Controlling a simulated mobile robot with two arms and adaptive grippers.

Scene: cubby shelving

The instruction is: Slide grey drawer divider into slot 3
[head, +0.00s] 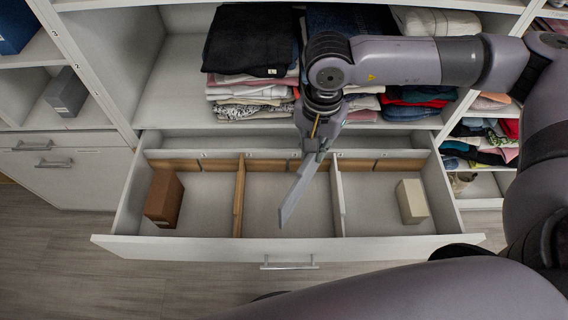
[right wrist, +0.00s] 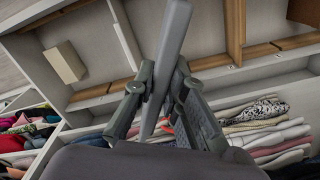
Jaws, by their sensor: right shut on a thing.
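The grey drawer divider (head: 296,192) is a thin flat panel, tilted over the open drawer's middle compartment. Its lower end hangs toward the drawer front; I cannot tell whether it touches the drawer floor. My right gripper (head: 318,145) is shut on its upper end, above the back of the drawer. In the right wrist view the divider (right wrist: 173,38) runs up from between the two fingers (right wrist: 160,92). The open drawer (head: 133,243) has a slotted back rail with small marks, too small to read. My left gripper is not in view.
A wooden divider (head: 239,198) and a pale divider (head: 337,200) stand in the drawer, left and right of the held one. A brown box (head: 164,197) sits at left, a cream box (head: 411,201) at right.

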